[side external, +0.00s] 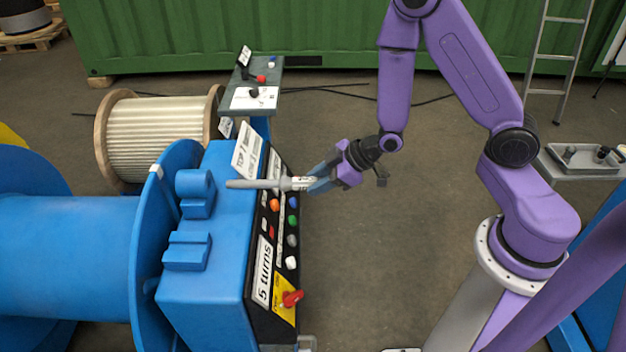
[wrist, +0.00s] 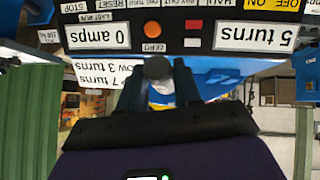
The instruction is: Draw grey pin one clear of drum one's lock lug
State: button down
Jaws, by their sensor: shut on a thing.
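My gripper (side external: 318,183) is shut on the grey pin (side external: 258,184), which lies level and points left over the control box. The pin's free tip stands just right of the rounded blue lug (side external: 194,188) beside the drum flange, with a small gap between them in the side view. A white label band is on the pin near the jaws. In the wrist view, the pin's round dark end (wrist: 156,68) shows between my gripper's two fingers (wrist: 157,88). The blue drum (side external: 70,255) with its wide flange is at the left.
The blue control box (side external: 215,285) carries a black panel with coloured buttons, a red switch (side external: 291,299) and a "5 turns" display. A second blue block (side external: 187,250) sits on its top. A wooden cable reel (side external: 155,135) and a small side stand (side external: 255,98) are behind. Floor right of the box is clear.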

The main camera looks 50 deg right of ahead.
jog(key=shift+s+d, duration=0.65)
jog(key=shift+r, duration=0.1)
